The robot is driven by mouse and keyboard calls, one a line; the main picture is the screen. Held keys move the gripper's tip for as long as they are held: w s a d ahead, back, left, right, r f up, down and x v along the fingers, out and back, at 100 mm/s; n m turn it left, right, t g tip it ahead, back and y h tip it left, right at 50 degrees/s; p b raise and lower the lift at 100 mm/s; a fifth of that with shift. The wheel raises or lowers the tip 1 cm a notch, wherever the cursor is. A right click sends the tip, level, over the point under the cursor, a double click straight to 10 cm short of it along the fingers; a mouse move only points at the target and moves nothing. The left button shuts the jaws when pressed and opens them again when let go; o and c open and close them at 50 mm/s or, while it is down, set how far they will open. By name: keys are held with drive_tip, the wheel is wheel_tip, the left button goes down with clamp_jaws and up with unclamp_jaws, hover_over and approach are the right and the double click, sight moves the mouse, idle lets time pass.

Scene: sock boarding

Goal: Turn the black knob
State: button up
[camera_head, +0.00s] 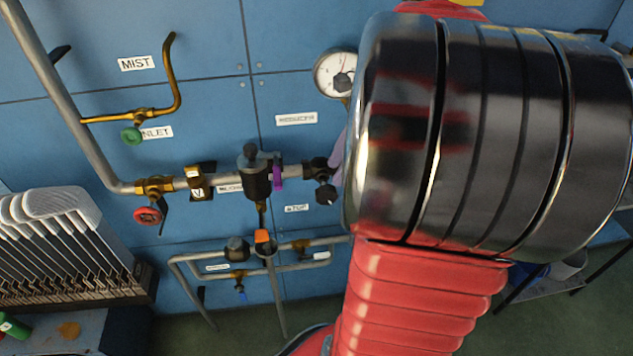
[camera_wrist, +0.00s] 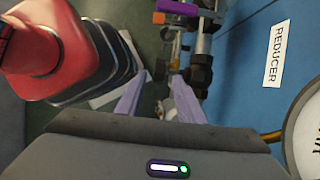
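A black knob (camera_head: 326,193) with a pale mark hangs below the right end of the horizontal grey pipe in the head view. A second round black knob (camera_head: 237,248) sits on the lower pipe loop. In the wrist view, a black fitting (camera_wrist: 201,72) on the pipe stands just right of my gripper (camera_wrist: 162,76). I cannot tell how much of it is the knob. My gripper's lilac fingers are apart, with no object clearly held between them. In the head view my arm hides most of the gripper; only a lilac edge shows beside the pipe end.
A round gauge (camera_head: 336,74) is above the pipe end. A black filter body (camera_head: 256,176) and a purple part (camera_head: 277,174) sit left of the knob. A red handwheel (camera_head: 148,216) and a green knob (camera_head: 132,136) are further left. A rack (camera_head: 125,292) stands at lower left.

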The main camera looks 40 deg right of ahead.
sight(326, 187)
drive_tip(key=shift+x, duration=3.75)
drive_tip(key=shift+c, duration=0.3)
clamp_jaws()
